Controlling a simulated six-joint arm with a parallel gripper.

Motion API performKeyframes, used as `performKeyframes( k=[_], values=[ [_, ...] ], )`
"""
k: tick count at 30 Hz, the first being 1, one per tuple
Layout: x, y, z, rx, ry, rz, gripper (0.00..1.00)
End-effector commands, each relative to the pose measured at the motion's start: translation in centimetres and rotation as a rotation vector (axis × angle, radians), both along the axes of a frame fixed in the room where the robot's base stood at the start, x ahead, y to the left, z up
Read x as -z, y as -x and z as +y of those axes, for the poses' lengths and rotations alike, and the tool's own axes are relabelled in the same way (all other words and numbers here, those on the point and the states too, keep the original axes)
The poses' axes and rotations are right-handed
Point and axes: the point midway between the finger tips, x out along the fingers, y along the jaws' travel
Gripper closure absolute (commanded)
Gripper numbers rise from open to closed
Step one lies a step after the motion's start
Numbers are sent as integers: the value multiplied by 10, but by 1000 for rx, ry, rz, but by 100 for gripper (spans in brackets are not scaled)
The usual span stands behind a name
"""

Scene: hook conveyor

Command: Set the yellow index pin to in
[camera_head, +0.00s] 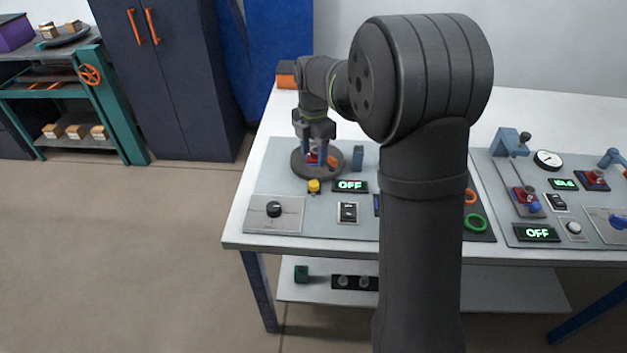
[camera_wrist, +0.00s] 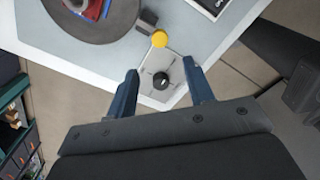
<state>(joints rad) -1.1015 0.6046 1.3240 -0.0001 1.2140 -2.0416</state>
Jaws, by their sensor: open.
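The yellow index pin (camera_head: 313,186) has a round yellow head and sits at the front edge of a dark round turntable (camera_head: 299,170). In the wrist view the pin (camera_wrist: 159,39) shows beyond my fingertips, beside a small dark block at the turntable's rim. I cannot tell whether the pin is in or out. My gripper (camera_head: 315,156) points down over the turntable, behind the pin in the head view. In the wrist view my gripper (camera_wrist: 160,78) has its two blue fingers spread, with nothing held between them.
A red and blue piece (camera_head: 312,157) sits on the turntable under my gripper. Nearby are a black knob (camera_head: 274,209), an OFF display (camera_head: 350,186), a rocker switch (camera_head: 348,212) and a blue upright block (camera_head: 358,158). My arm hides part of the panel on the right.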

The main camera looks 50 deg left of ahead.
Motion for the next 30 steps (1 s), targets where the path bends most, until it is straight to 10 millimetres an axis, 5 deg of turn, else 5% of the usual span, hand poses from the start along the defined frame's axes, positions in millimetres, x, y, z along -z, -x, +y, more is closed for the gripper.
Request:
performKeyframes(
  k=[6, 15, 28, 30],
  values=[
    [50, 0, -1, 1, 4, 2, 52],
    [98, 0, 0, 1, 2, 1, 52],
    [108, 0, 0, 1, 0, 0, 52],
    [108, 0, 0, 1, 0, 0, 64]
  ],
)
